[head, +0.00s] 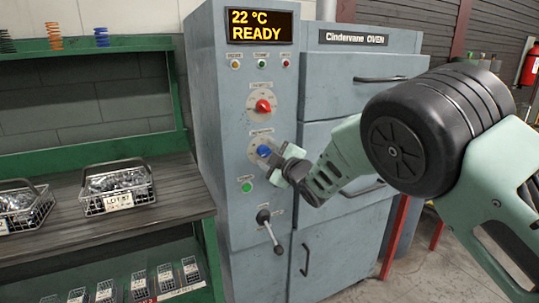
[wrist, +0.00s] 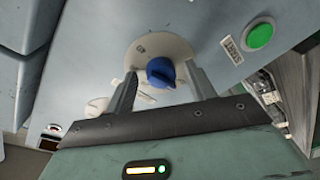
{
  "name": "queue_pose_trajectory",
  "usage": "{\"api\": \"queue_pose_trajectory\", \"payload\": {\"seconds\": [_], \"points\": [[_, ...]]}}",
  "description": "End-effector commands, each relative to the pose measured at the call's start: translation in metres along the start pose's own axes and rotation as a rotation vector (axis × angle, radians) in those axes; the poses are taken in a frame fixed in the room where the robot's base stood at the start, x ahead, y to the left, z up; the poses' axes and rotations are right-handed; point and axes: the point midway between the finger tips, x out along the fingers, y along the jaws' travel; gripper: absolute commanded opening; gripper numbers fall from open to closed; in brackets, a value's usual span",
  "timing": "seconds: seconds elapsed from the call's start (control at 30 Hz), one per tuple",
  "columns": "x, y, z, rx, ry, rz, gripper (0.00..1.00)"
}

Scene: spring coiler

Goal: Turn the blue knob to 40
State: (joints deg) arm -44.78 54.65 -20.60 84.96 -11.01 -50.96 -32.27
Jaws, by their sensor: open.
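The blue knob (head: 263,150) sits on a pale round dial on the grey cabinet front, below the red knob. My gripper (head: 277,160) is at the blue knob and partly covers its dial. In the wrist view the blue knob (wrist: 160,71) shows between the two open fingers of my gripper (wrist: 160,76), with a gap visible on each side. I cannot tell whether a finger touches it. The dial numbers are too small to read. The display (head: 259,25) reads 22 °C READY.
A red knob (head: 263,106) is above, a green button (head: 247,187) and a lever (head: 269,230) below. Oven doors (head: 345,155) are to the right. A green-framed bench (head: 150,215) with wire baskets (head: 118,190) stands left.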

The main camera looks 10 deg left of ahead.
Motion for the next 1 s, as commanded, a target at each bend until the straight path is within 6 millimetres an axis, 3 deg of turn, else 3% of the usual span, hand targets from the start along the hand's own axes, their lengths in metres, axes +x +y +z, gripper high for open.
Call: {"api": "queue_pose_trajectory", "payload": {"seconds": [0.2,0.37,0.73,1.0], "points": [[0.0000,-0.0002,0.0003,0.000,-0.001,0.000,0.55],[-0.0001,-0.0003,0.0002,0.000,-0.001,0.000,0.10],[-0.0003,-0.0020,0.0013,0.039,0.002,0.003,0.10],[-0.0004,-0.0046,0.0037,0.201,0.012,0.021,0.10]]}}
